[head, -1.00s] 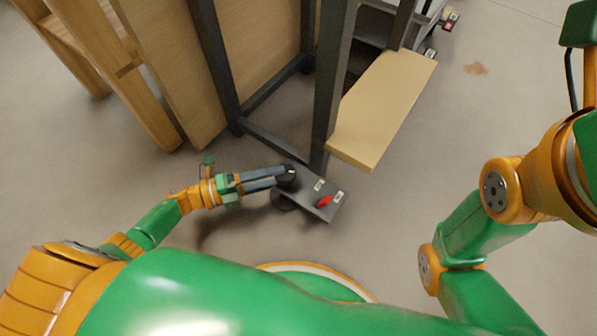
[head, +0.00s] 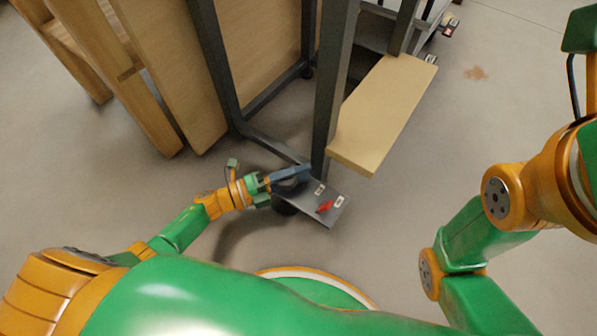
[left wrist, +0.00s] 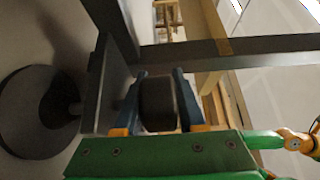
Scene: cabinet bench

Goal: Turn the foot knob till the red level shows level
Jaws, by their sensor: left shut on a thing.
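The foot knob (left wrist: 158,103) is a dark, ribbed cylinder in the left wrist view. My left gripper (left wrist: 160,88) has one finger on each side of it and is shut on it. In the head view, my left gripper (head: 300,174) is at the cabinet's lower corner, and its fingers largely hide the knob. The red level (head: 325,207) lies on a grey plate (head: 328,220) beside the gripper, between two white marks. It looks tilted relative to the plate's edges, but it is too small to read exactly. My right gripper is out of view.
A round dark foot pad (left wrist: 40,112) is beside the plate in the left wrist view. A dark cabinet post (head: 330,100) rises behind the gripper. A pale wooden board (head: 385,110) juts out to the right. Wooden panels stand at left. The floor in front is clear.

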